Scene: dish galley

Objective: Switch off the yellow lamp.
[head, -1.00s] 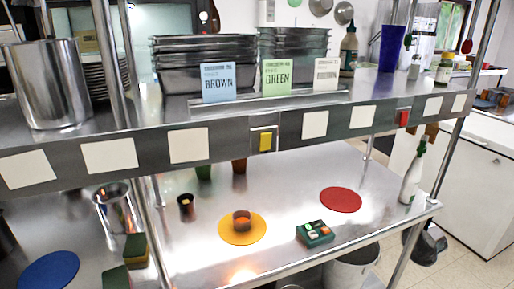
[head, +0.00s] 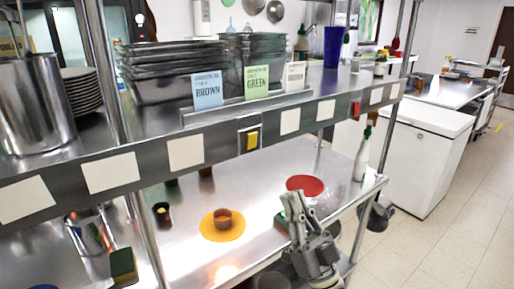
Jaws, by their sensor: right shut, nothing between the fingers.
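A yellow rocker or button (head: 251,140) sits in a small frame on the front rail of the upper shelf; I cannot tell if it is pressed. A red one (head: 356,108) sits farther right on the same rail. No lamp body shows, but a bright glow lies on the lower steel counter (head: 267,177). A green button box (head: 282,221) on that counter is mostly hidden behind my right gripper (head: 293,199). My right gripper is shut and empty, below and right of the yellow button, apart from it. My left gripper is out of view.
A small brown cup (head: 223,217) stands on a yellow disc (head: 208,230). A red disc (head: 305,185) and a white spray bottle (head: 362,155) are to the right. A metal post (head: 150,245) stands left. Floor is free at the right.

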